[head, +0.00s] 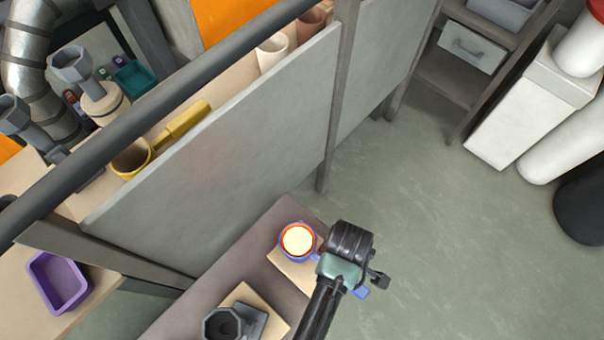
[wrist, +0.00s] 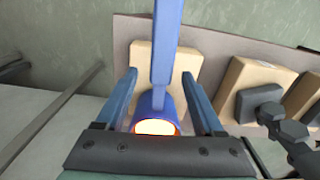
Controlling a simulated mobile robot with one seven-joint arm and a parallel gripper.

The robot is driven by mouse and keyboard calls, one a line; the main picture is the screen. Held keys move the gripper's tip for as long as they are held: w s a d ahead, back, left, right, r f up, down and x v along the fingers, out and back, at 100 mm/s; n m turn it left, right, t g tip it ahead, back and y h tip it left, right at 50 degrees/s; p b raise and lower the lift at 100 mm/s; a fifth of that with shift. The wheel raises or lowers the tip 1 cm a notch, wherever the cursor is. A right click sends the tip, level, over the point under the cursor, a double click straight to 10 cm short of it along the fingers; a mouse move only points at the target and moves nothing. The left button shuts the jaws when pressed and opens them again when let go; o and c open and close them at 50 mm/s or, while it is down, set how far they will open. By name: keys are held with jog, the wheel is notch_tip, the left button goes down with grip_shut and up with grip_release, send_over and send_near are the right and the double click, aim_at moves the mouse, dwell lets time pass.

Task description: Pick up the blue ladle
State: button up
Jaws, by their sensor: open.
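The blue ladle (head: 284,252) sits on a light block on the low grey bench, with a glowing white-orange fill in its cup. In the head view its handle runs under my gripper (head: 352,278), and a blue end shows past it. In the wrist view the ladle's handle (wrist: 165,45) points up the picture and its cup lies close to the gripper body. My gripper (wrist: 160,78) is open, with one finger on each side of the ladle and visible gaps between. The fingers do not appear to touch it.
A grey panel (head: 230,135) stands behind the bench. A dark cup-shaped tool (head: 222,324) rests on another block nearby. A yellow ladle (head: 183,122) and a purple tray (head: 58,282) are to the left. The floor (head: 430,220) to the right is clear.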

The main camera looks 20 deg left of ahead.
jog(key=shift+f, duration=1.6)
jog(key=shift+c, duration=0.3)
grip_shut()
